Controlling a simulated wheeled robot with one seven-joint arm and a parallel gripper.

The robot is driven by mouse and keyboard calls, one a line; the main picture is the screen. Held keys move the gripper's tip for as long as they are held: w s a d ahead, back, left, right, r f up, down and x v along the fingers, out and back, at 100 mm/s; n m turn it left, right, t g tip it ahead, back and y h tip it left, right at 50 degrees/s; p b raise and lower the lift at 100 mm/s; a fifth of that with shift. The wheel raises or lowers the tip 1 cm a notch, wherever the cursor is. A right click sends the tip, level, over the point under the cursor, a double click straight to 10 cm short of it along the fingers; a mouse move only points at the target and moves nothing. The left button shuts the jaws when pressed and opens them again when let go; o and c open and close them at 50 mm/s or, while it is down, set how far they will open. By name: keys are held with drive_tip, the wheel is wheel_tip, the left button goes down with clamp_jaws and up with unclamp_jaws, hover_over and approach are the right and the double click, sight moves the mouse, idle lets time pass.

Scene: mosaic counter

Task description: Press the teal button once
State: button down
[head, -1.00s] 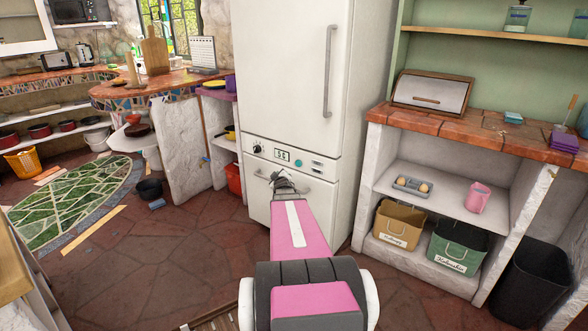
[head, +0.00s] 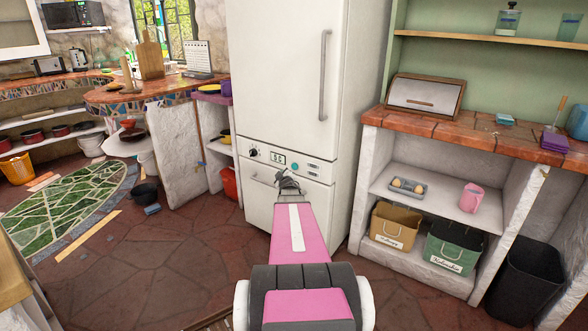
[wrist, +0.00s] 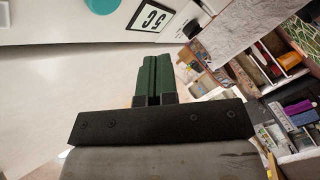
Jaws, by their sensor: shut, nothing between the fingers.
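The teal button (head: 295,167) is a small round disc on the white control panel of the fridge, right of the small display (head: 278,158). In the wrist view the teal button (wrist: 102,5) is cut off by the top edge, with the display (wrist: 150,18) to its right. My gripper (head: 289,176) is in front of the panel, just below and left of the button in the head view. Its green fingers (wrist: 155,62) are together and empty. They appear apart from the button; the exact gap to the panel cannot be told.
The white fridge (head: 280,70) has a black knob (head: 253,152) left of the display and a long door handle (head: 323,75) above. A tiled counter (head: 440,130) with shelves stands at right. Open floor (head: 160,240) lies at left.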

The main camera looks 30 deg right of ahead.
drive_tip(key=shift+w+d, duration=0.35)
drive_tip(key=shift+d, duration=0.45)
drive_tip(key=shift+w+d, duration=0.35)
drive_tip(key=shift+d, duration=0.5)
drive_tip(key=shift+w+d, duration=0.35)
drive_tip(key=shift+d, duration=0.45)
drive_tip(key=shift+d, duration=0.1)
drive_tip(key=shift+w+d, duration=0.15)
drive_tip(key=shift+d, duration=0.15)
drive_tip(key=shift+w+d, duration=0.2)
drive_tip(key=shift+d, duration=0.2)
idle(0.9)
drive_tip(key=shift+s+a, duration=0.1)
idle(0.3)
drive_tip(key=shift+s+a, duration=0.3)
drive_tip(key=shift+a, duration=0.4)
drive_tip(key=shift+s+a, duration=0.3)
drive_tip(key=shift+a, duration=0.45)
drive_tip(key=shift+s+a, duration=0.35)
drive_tip(key=shift+a, duration=0.45)
drive_tip(key=shift+s+a, duration=0.3)
drive_tip(key=shift+a, duration=0.45)
